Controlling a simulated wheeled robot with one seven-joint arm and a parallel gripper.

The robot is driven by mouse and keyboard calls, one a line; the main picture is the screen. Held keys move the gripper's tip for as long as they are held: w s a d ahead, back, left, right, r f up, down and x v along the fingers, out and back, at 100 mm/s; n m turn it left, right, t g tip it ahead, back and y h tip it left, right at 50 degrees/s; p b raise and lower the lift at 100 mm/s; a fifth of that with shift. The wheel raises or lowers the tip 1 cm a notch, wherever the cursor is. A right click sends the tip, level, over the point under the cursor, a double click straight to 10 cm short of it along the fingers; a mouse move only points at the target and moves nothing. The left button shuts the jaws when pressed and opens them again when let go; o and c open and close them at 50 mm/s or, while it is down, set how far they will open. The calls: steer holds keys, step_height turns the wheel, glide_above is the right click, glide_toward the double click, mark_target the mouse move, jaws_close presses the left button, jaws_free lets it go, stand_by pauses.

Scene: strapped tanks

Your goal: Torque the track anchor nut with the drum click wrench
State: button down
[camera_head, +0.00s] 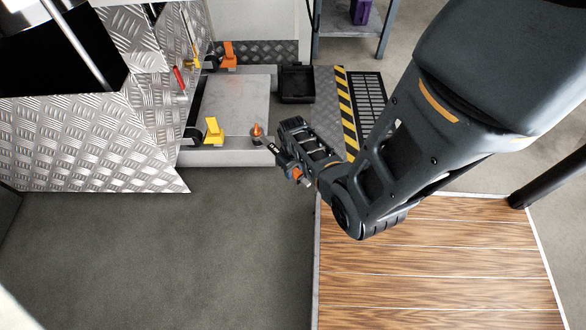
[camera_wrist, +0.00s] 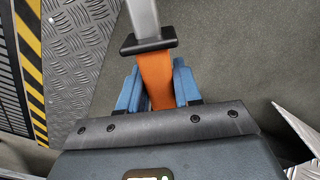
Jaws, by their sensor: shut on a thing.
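My gripper (camera_head: 284,160) is shut on the drum click wrench. In the wrist view the wrench's orange grip (camera_wrist: 155,80) sits between the blue finger pads (camera_wrist: 185,84), with a black collar and a grey shaft (camera_wrist: 144,15) running out of the top of the picture. In the head view only a small orange part of the wrench (camera_head: 296,173) shows at my gripper. A small orange fitting (camera_head: 257,131) stands on the platform's front edge, just beyond and left of my gripper; I cannot tell whether it is the anchor nut. The wrench's working end is not clear.
Tread-plate panels (camera_head: 80,140) stand left. A striped edge (camera_head: 346,110) and grating (camera_head: 367,100) lie right. Grey floor in front is clear; a wooden deck (camera_head: 430,270) is lower right.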

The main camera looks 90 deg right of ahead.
steer(key=shift+f, duration=0.4)
steer(key=shift+w+a+r, duration=0.1)
steer(key=shift+w+a, duration=0.15)
steer(key=shift+w, duration=0.05)
steer(key=shift+w+a+m+p, duration=0.35)
steer(key=shift+w+a+m, duration=0.5)
steer(key=shift+w+m, duration=0.2)
steer(key=shift+w, duration=0.1)
steer(key=w+a+m, duration=0.1)
steer(key=w+m, duration=0.1)
steer(key=w, duration=0.1)
steer(key=shift+a+p, duration=0.3)
steer(key=shift+a, duration=0.05)
